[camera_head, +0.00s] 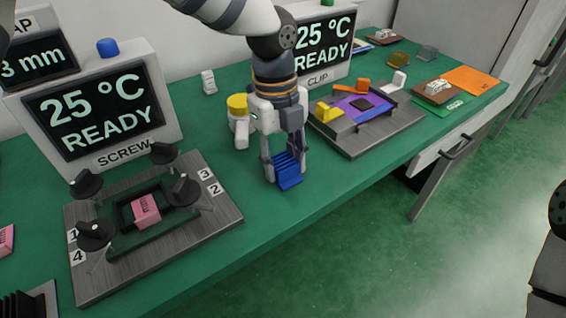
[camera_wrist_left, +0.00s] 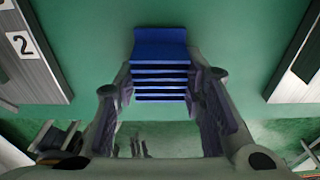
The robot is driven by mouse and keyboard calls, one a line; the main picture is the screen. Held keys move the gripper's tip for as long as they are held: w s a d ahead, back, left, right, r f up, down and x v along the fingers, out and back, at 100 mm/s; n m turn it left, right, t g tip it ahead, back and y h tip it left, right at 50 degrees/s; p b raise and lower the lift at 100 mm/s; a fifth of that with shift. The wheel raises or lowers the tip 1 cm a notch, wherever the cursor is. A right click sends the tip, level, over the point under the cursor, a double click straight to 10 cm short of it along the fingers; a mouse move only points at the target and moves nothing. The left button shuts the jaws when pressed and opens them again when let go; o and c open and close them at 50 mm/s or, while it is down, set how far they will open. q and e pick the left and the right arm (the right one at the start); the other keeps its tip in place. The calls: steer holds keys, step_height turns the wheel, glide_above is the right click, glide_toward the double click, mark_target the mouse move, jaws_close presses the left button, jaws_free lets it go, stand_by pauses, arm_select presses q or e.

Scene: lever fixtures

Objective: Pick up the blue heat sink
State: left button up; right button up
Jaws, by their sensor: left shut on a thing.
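The blue heat sink (camera_head: 289,179) is a small finned block between the fingers of my left gripper (camera_head: 285,160), over the green table between the two fixtures. It also shows in the left wrist view (camera_wrist_left: 161,50), with its fins between the two fingers of the left gripper (camera_wrist_left: 162,95). My left gripper is shut on it. I cannot tell whether the heat sink touches the table. At the right edge of the head view a dark part of my right arm shows, but its gripper is not in view.
The screw fixture (camera_head: 235,222) with black knobs and a pink block (camera_head: 146,210) is on the left. The clip fixture (camera_head: 375,139) with a purple plate is on the right. A yellow-capped white bottle (camera_head: 238,120) stands just left of my left gripper. The table's front edge is near.

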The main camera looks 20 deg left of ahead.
arm_select(q)
step_height(320, 180, up, 3)
steer(key=shift+f, duration=0.1)
steer(key=s+r+p, duration=0.2)
steer(key=s+r, duration=0.8)
steer(key=s, duration=0.4)
steer(key=shift+d+p, duration=0.2)
steer(key=shift+p, duration=0.15)
arm_select(e)
steer(key=shift+t, duration=0.8)
steer(key=w+r, duration=0.3)
steer(key=shift+w+r, duration=0.3)
steer(key=shift+w, duration=0.1)
